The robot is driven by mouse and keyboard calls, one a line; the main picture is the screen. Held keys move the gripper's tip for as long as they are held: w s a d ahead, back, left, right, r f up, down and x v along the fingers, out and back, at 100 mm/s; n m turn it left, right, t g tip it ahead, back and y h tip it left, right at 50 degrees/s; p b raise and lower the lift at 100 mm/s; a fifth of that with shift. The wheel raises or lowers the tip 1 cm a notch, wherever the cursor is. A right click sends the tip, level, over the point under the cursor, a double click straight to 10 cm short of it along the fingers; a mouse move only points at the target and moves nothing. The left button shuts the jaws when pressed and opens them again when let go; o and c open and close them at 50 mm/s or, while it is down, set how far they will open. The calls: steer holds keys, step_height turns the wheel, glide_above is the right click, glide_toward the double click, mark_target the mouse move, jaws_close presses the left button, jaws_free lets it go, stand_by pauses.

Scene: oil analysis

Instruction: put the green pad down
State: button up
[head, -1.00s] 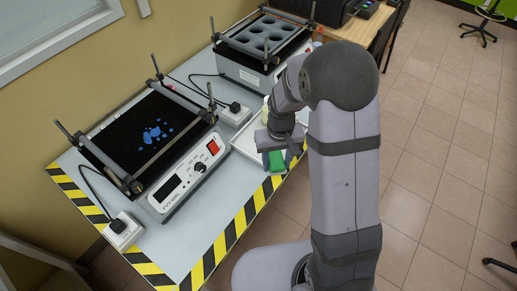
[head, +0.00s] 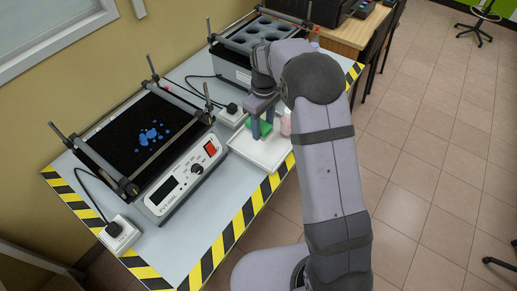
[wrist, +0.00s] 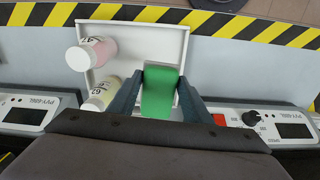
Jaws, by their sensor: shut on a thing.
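The green pad (head: 261,128) is between the two fingers of my gripper (head: 262,118), which is shut on it. In the wrist view the pad (wrist: 159,96) stands out between the blue-grey fingers (wrist: 160,84). The white tray (head: 262,152) lies on the table under and in front of the gripper. In the wrist view the pad overlaps the tray's (wrist: 135,40) lower right part. I cannot tell whether the pad touches the tray.
Two labelled bottles, one pink (wrist: 92,52) and one pale yellow (wrist: 101,92), are at the tray's left in the wrist view. A shaker with a blue-spotted black top (head: 150,135) stands left; another shaker (head: 255,40) stands behind. The tray's front is clear.

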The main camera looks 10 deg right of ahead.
mark_target(263, 152)
steer(key=shift+n, duration=0.4)
steer(key=shift+s+f, duration=0.1)
steer(key=shift+f+p, duration=1.05)
steer(key=shift+f, duration=3.85)
steer(key=shift+f, duration=0.15)
steer(key=o, duration=0.7)
steer(key=shift+o, duration=0.8)
